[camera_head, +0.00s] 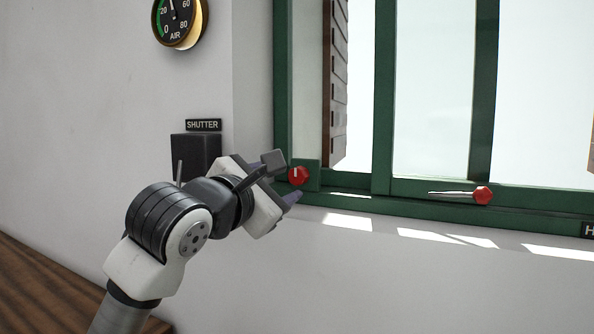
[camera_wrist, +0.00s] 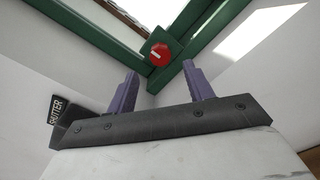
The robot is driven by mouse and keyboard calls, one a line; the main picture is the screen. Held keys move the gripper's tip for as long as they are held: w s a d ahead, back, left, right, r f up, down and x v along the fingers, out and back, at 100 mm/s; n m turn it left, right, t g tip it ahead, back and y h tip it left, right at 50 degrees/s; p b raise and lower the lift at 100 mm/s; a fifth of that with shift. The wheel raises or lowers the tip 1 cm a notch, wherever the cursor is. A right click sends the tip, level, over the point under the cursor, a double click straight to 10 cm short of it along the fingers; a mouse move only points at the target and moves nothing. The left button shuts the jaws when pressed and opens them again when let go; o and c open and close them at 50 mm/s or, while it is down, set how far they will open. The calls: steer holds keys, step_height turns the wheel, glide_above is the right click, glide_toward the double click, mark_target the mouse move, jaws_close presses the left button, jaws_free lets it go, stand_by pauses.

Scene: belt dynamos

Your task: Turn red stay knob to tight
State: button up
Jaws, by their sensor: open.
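The red stay knob (camera_head: 298,175) is a red knob with a white pointer line, mounted on the lower left corner of the green window frame. It also shows in the wrist view (camera_wrist: 160,55), just beyond the fingertips and between them. My gripper (camera_head: 284,179) is open, with its two purple fingers apart on either side of the knob's line. In the wrist view my gripper (camera_wrist: 161,78) has nothing between its fingers. I cannot tell from the head view whether a finger touches the knob.
A black shutter box (camera_head: 196,152) with a lever is on the wall at left. An air gauge (camera_head: 177,20) hangs above.

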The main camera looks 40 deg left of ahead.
mark_target(296, 177)
steer(key=p+x, duration=0.1)
steer(key=x, duration=0.6)
steer(key=shift+w+p, duration=0.25)
steer(key=shift+p, duration=0.1)
steer(key=c, duration=1)
